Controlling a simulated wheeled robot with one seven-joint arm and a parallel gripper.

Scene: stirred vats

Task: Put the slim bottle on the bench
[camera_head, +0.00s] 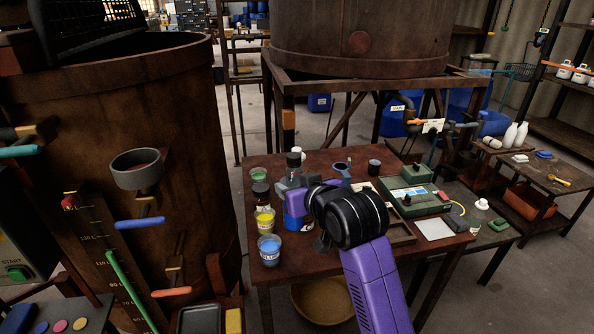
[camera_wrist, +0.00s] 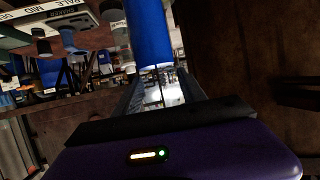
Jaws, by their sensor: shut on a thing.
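My gripper (camera_head: 290,184) is over the left part of the brown bench (camera_head: 318,160), with my purple arm reaching in from the front. In the wrist view the bottle's blue body (camera_wrist: 148,35) stands between the two fingers. My gripper and wrist hide much of the bottle in the head view. I cannot tell whether its base touches the bench top.
Cups with yellow (camera_head: 265,221) and blue (camera_head: 269,249) contents stand along the bench's left edge, close to the bottle. A green device (camera_head: 415,201) and a white sheet (camera_head: 435,228) lie at the right. A large rusty vat (camera_head: 130,110) stands at the left.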

